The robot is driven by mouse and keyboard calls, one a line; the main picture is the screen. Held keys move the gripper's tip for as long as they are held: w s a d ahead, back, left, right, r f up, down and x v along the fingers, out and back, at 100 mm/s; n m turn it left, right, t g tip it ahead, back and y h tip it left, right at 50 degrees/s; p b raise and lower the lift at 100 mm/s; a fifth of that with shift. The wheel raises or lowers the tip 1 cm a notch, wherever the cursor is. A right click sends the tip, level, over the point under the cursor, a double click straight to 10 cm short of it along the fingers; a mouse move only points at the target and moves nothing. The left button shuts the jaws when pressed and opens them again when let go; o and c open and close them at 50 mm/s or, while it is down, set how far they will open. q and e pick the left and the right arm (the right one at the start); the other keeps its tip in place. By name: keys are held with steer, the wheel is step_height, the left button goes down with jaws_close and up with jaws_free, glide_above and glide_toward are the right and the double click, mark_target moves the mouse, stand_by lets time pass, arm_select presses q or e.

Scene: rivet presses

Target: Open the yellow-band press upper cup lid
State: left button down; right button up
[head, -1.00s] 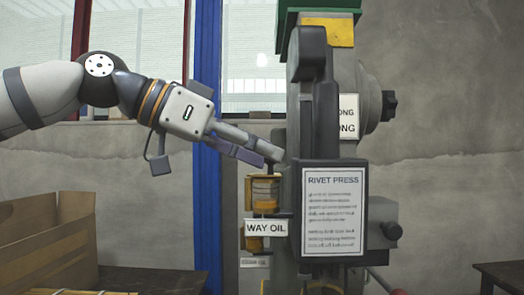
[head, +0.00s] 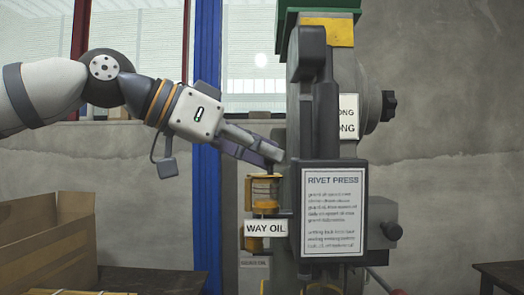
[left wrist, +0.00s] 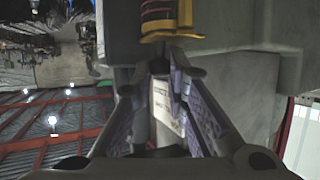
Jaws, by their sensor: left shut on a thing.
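The press (head: 310,130) with a yellow band (head: 340,33) near its top stands right of centre in the head view. Its upper oil cup (head: 264,190), yellow with a clear middle, sits on the press's left side above the WAY OIL label. The cup also shows at the top of the left wrist view (left wrist: 165,25). My left gripper (head: 277,158) is over the cup's top, its fingertips together on the small lid there. The lid is mostly hidden by the fingertips, and it is hard to tell how far it is raised. My right gripper is not in view.
A WAY OIL label (head: 266,228) and a second yellow cup (head: 253,244) sit below the upper cup. A RIVET PRESS sign (head: 332,210) stands close on the right. A cardboard box (head: 45,245) is at lower left. A blue post (head: 207,130) stands behind my arm.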

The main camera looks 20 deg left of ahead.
arm_select(q)
steer(key=n+t+y, duration=0.1)
steer(key=n+y, duration=0.1)
steer(key=n+t+y, duration=0.2)
steer(key=shift+w+d, duration=0.1)
steer(key=shift+w, duration=0.25)
steer(key=n+y, duration=0.2)
steer(key=w+n+t+y, duration=0.1)
steer(key=n+y, duration=0.1)
steer(key=y, duration=0.1)
steer(key=shift+a+n, duration=0.2)
steer(key=shift+n, duration=0.2)
steer(key=n+y, duration=0.1)
steer(key=y, duration=0.1)
steer(key=n+y, duration=0.2)
steer(key=a+n+y, duration=0.1)
steer(key=n+y, duration=0.1)
steer(key=shift+w+g+y, duration=0.3)
steer(key=shift+w+g, duration=0.1)
steer(key=shift+a+n+g+y, duration=0.15)
steer(key=shift+n+g+y, duration=0.45)
steer(key=shift+n+y, duration=0.35)
steer(key=shift+a+n+g+y, duration=0.15)
steer(key=shift+n+g+y, duration=0.55)
steer(key=shift+n, duration=0.35)
steer(key=shift+f+y, duration=0.1)
steer(key=shift+y, duration=0.15)
